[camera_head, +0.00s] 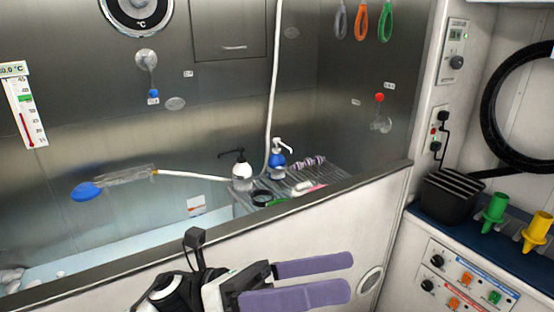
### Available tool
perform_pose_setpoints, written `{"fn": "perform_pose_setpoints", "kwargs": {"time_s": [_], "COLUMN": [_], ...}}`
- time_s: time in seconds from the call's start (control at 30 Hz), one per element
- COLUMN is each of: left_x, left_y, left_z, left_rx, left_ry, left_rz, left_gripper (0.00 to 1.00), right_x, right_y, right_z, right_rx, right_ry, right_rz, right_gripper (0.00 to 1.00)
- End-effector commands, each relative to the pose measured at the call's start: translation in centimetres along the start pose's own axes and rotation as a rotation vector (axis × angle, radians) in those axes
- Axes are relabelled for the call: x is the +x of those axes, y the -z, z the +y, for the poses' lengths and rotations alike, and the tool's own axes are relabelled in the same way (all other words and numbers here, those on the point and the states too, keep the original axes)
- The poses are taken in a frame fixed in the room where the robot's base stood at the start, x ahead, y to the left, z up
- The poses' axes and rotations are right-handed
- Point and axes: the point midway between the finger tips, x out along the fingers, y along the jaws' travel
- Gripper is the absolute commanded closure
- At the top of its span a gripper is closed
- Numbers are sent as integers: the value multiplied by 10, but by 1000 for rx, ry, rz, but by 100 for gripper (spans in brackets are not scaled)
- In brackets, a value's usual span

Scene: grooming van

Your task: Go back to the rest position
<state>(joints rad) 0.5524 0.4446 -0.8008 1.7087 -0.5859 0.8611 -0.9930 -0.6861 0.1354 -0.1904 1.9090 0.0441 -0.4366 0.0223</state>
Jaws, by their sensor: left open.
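My left gripper (318,280) is at the bottom middle, in front of the white outer wall of the tub. Its two purple fingers point right with a gap between them, and nothing is held. It is open and apart from the things inside the tub. My right gripper does not show.
The steel tub's front rim (230,236) slopes up to the right behind my gripper. Inside, two pump bottles (277,160) stand by a rack (318,177). A blue-headed sprayer (87,191) hangs left. At right, a counter holds a black slotted box (450,197), green nozzle (494,211) and yellow nozzle (537,229).

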Motion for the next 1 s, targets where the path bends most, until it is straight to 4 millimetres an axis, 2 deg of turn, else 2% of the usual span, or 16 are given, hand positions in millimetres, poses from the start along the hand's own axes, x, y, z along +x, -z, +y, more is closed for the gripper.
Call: {"fn": "perform_pose_setpoints", "kwargs": {"time_s": [0.03, 0.13, 0.23, 0.33, 0.47, 0.6, 0.7, 0.8, 0.9, 0.93, 1.0], "left_x": [-8, -38, -87, -146, -216, -278, -311, -333, -346, -348, -348], "left_y": [-4, -11, 3, 40, 109, 196, 254, 301, 332, 338, 338], "left_z": [14, 49, 87, 120, 141, 138, 123, 104, 89, 86, 86], "left_rx": [-157, -468, -786, -1094, -1418, -1698, -1846, -1948, -2006, -2017, -2017], "left_ry": [-51, -151, -242, -318, -394, -454, -482, -503, -513, -516, -516], "left_rz": [-144, -423, -709, -998, -1334, -1678, -1901, -2082, -2206, -2231, -2231], "left_gripper": [0, 0, 0, 0, 0, 0, 0, 0, 0, 0, 0], "right_x": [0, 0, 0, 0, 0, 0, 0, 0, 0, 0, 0], "right_y": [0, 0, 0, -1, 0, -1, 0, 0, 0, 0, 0], "right_z": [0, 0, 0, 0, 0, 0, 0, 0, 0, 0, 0], "right_rx": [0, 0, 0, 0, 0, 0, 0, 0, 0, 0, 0], "right_ry": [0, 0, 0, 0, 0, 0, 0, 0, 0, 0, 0], "right_rz": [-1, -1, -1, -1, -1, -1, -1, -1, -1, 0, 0], "right_gripper": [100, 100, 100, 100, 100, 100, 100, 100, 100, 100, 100]}}
